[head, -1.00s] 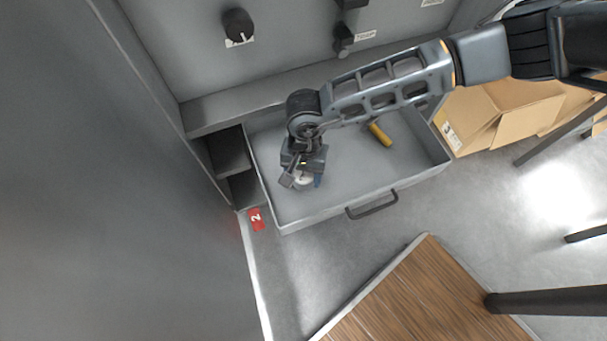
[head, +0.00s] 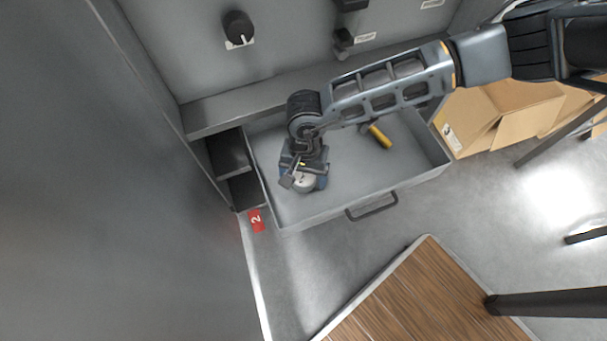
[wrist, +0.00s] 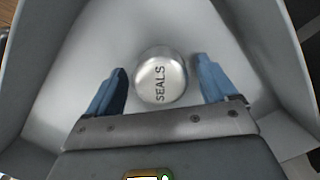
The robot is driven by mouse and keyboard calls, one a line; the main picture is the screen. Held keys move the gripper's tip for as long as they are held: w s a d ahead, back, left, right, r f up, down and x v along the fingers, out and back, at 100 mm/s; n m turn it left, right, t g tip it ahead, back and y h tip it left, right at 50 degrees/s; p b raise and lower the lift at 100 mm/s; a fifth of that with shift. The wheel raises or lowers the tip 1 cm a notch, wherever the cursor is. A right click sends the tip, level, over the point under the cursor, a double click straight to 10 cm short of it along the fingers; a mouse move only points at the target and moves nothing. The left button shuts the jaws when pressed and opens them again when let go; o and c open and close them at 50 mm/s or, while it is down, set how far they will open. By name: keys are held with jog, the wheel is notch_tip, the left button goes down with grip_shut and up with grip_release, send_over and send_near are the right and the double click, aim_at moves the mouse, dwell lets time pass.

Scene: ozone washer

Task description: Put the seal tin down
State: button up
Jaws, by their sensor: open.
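The seal tin (wrist: 160,78) is a round, silvery tin marked "SEALS". In the wrist view it sits between the two blue fingers, with a gap on each side. My gripper (wrist: 163,88) is open around it, and neither finger touches it. In the head view my gripper (head: 305,184) is low inside the open grey drawer (head: 345,170), towards its left side. The pale top of the tin (head: 304,183) shows there, partly hidden by the gripper. The tin appears to rest on the drawer floor.
A yellow-handled tool (head: 380,137) lies in the drawer to the right, partly under my arm. The drawer's front wall has a dark handle (head: 372,206). Cardboard boxes (head: 500,115) stand right of the drawer. The drawer floor between tin and tool is clear.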

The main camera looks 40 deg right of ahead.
notch_tip(320, 180, up, 12)
jog(key=d+p, duration=0.1)
jog(key=p, duration=0.1)
jog(key=shift+w+f, duration=0.2)
jog(key=shift+w, duration=0.25)
